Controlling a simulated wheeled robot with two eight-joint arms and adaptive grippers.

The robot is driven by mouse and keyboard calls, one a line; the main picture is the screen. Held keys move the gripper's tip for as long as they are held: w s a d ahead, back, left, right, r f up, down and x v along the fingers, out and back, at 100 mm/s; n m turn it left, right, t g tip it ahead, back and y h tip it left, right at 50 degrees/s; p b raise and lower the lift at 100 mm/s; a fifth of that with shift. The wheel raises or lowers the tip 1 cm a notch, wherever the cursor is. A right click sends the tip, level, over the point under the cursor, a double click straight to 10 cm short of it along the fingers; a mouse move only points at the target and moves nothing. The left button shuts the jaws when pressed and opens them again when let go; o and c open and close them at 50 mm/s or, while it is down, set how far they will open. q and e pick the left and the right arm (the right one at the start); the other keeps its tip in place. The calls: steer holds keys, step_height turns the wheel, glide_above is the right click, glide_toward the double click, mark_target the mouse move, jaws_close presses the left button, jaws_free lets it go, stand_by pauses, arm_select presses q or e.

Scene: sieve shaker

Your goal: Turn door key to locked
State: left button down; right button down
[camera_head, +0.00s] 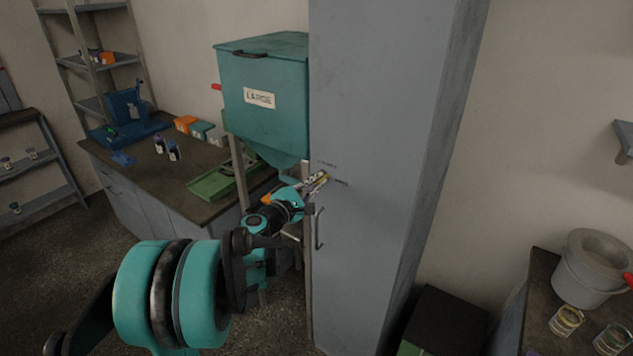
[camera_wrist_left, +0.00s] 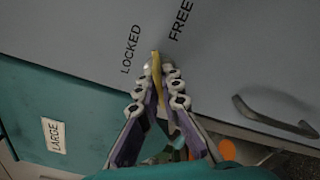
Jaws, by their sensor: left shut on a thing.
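The grey cabinet door (camera_head: 362,130) stands right of centre in the head view. The yellow door key (camera_wrist_left: 156,68) is in the door between the printed words LOCKED and FREE in the left wrist view. My left gripper (camera_wrist_left: 161,80) is shut on the key, with its fingertips close to the door face. In the head view the left gripper (camera_head: 316,184) is at the door's left edge, beside small labels. The lock itself is hidden by the fingers. The key's exact angle is hard to tell. My right gripper is not in view.
A grey door handle (camera_head: 319,229) is below the gripper. A teal hopper marked LARGE (camera_head: 262,90) stands just left of the cabinet. A dark bench (camera_head: 150,180) with a green tray (camera_head: 222,182) is further left. A grey bucket (camera_head: 590,268) is at the right.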

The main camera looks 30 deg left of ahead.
arm_select(q)
steer(key=n, duration=0.5)
steer(key=shift+n, duration=0.3)
steer(key=n, duration=0.5)
steer(key=shift+n, duration=0.3)
steer(key=c, duration=1.7)
jaws_free()
steer(key=shift+s, duration=0.1)
steer(key=s, duration=1.1)
steer(key=shift+s+a, duration=0.4)
steer(key=shift+a, duration=0.05)
